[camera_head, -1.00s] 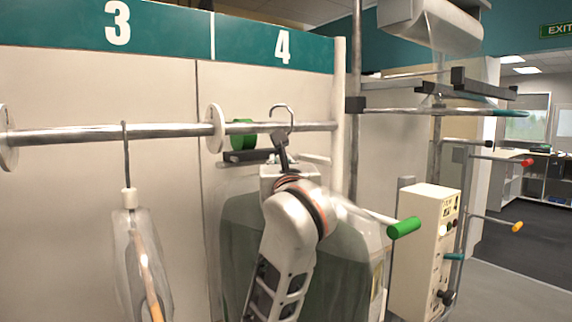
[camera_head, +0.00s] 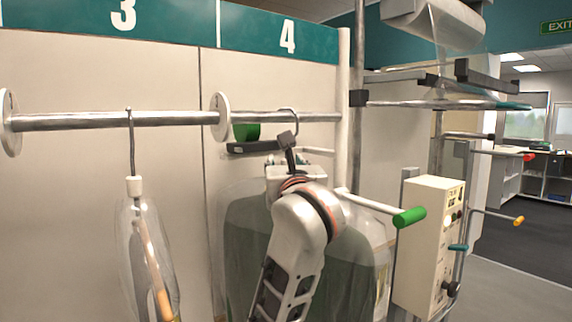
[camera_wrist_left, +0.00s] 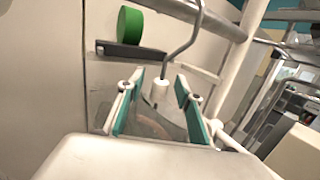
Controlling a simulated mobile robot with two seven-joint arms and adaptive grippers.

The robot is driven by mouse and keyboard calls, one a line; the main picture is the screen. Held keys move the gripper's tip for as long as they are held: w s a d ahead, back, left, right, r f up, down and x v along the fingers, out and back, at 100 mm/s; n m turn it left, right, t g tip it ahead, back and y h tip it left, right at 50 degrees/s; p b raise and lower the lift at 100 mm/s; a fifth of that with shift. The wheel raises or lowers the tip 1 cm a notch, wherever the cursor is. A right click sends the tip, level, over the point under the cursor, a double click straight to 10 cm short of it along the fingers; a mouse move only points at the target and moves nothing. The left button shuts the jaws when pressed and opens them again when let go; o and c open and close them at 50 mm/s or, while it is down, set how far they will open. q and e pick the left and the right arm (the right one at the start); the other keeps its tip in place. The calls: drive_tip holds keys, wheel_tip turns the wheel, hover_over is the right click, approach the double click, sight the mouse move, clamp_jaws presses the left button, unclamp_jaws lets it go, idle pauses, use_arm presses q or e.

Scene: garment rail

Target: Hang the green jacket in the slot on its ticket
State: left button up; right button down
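The green jacket (camera_head: 247,240) hangs in a clear cover below the rail (camera_head: 310,117), under the number 4 sign (camera_head: 287,38). Its hanger hook (camera_head: 291,112) is over the rail in section 4, right of a white disc divider (camera_head: 221,117). My left gripper (camera_head: 287,140) is at the hanger neck just below the rail. In the left wrist view its teal fingers (camera_wrist_left: 158,104) stand apart on both sides of the white hanger neck (camera_wrist_left: 158,91), with gaps visible. My arm hides part of the jacket. I cannot make out a ticket. My right gripper is out of view.
Another covered garment (camera_head: 148,260) hangs in section 3. A green round piece (camera_head: 246,131) sits on a dark bar behind the rail. A white post (camera_head: 342,105) and a green-tipped peg (camera_head: 408,217) stand at the right, near a control box (camera_head: 430,240).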

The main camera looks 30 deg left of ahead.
use_arm(q)
drive_tip(key=shift+f, duration=0.15)
drive_tip(key=shift+s+d, duration=0.2)
drive_tip(key=shift+d, duration=0.05)
drive_tip(key=v, duration=0.6)
drive_tip(key=shift+s+d, duration=0.2)
drive_tip(key=shift+s, duration=0.2)
